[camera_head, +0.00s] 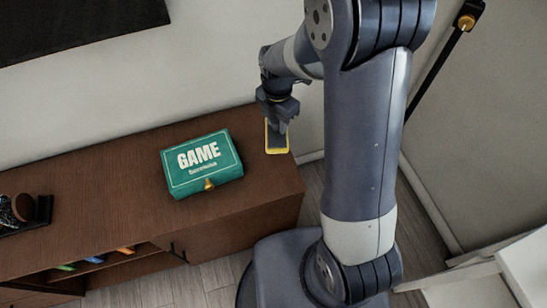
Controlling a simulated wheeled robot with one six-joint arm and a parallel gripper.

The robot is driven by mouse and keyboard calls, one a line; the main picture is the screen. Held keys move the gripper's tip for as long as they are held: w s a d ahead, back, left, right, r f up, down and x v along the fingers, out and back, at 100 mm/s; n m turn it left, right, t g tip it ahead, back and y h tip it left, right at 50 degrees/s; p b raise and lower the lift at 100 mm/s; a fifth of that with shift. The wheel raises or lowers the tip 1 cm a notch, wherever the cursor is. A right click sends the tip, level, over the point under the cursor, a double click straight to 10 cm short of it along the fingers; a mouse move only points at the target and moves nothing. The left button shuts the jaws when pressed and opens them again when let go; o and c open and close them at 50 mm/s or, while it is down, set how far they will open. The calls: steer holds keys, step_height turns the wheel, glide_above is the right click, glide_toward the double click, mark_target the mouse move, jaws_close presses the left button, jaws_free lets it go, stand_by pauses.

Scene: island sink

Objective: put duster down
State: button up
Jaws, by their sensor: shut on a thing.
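The duster (276,143) looks like a flat block with a yellow edge and a dark grey face. It shows in the head view over the right end of the brown cabinet top (110,165). My gripper (280,112) points down and is shut on the duster's upper part, which the fingers partly hide. I cannot tell whether the duster's lower edge touches the cabinet top or hangs just above it.
A green game box (202,163) lies on the cabinet left of the duster, with a bare strip between them. A dark tray with round items (22,212) stands at far left. Colourful items (95,259) sit on the open shelf. White walls rise behind and at right.

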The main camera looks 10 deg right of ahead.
steer(key=n, duration=0.1)
steer(key=a+n, duration=0.1)
steer(key=n, duration=0.1)
steer(key=shift+s+f, duration=0.2)
steer(key=shift+f, duration=0.2)
steer(key=shift+f+b, duration=0.3)
step_height(320, 180, down, 9)
steer(key=shift+f+b, duration=0.15)
steer(key=shift+b, duration=0.2)
steer(key=shift+f, duration=0.25)
steer(key=o, duration=0.9)
steer(key=shift+r, duration=0.1)
steer(key=shift+o, duration=0.2)
step_height(320, 180, up, 12)
steer(key=shift+r+p, duration=0.15)
steer(key=shift+p, duration=0.4)
